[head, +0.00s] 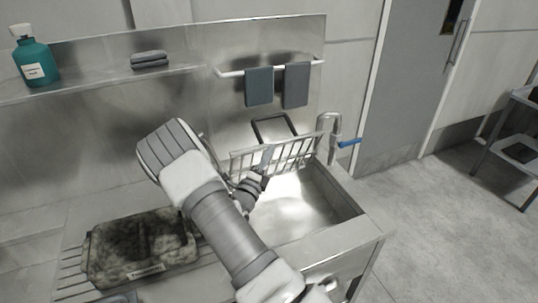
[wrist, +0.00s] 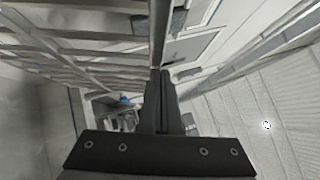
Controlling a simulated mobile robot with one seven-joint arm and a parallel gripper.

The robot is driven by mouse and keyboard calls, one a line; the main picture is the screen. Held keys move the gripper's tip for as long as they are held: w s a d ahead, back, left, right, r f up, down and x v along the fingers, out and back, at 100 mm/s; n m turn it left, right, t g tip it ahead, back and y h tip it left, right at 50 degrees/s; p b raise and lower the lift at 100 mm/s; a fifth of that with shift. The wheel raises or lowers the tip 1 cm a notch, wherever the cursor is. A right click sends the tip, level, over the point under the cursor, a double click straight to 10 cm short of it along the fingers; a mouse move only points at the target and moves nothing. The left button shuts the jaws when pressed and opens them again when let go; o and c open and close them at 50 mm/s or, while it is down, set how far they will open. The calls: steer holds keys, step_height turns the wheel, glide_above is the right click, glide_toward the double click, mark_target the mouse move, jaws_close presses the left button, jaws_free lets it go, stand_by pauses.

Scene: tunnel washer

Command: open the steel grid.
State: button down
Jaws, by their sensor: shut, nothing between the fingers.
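The steel grid (head: 297,152) is a barred rack standing tilted up over the back of the sink basin (head: 290,205) in the head view. A black loop-shaped handle or frame (head: 273,118) shows just behind its top edge. My gripper (head: 265,160) is at the front face of the grid, near its left half; the arm partly hides the grid's left end. In the wrist view my gripper (wrist: 160,75) is shut with its fingers together and nothing between them. Bars of the grid (wrist: 60,50) run along the left there. Whether the fingers touch a bar I cannot tell.
Dark cloths (head: 259,86) hang on a rail behind. A stained grey tub (head: 140,250) sits on the ribbed drainboard at left. A teal bottle (head: 35,62) stands on the shelf. The basin's right part looks empty.

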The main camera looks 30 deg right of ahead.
steer(key=w+r+p, duration=0.1)
steer(key=w+p, duration=0.1)
steer(key=w+r+n+y+p, duration=0.1)
steer(key=w+r+p, duration=0.1)
steer(key=w+r+n+p, duration=0.1)
steer(key=w+r+p, duration=0.1)
steer(key=w, duration=0.1)
steer(key=shift+d+g+y, duration=0.15)
steer(key=shift+g+y, duration=0.15)
steer(key=shift+y, duration=0.1)
steer(key=shift+n+g+y, duration=0.4)
steer(key=shift+n, duration=0.4)
steer(key=w, duration=0.4)
steer(key=w+r, duration=0.1)
steer(key=w, duration=0.1)
steer(key=shift+d, duration=0.2)
steer(key=shift+w+r, duration=0.15)
steer(key=shift+w, duration=0.6)
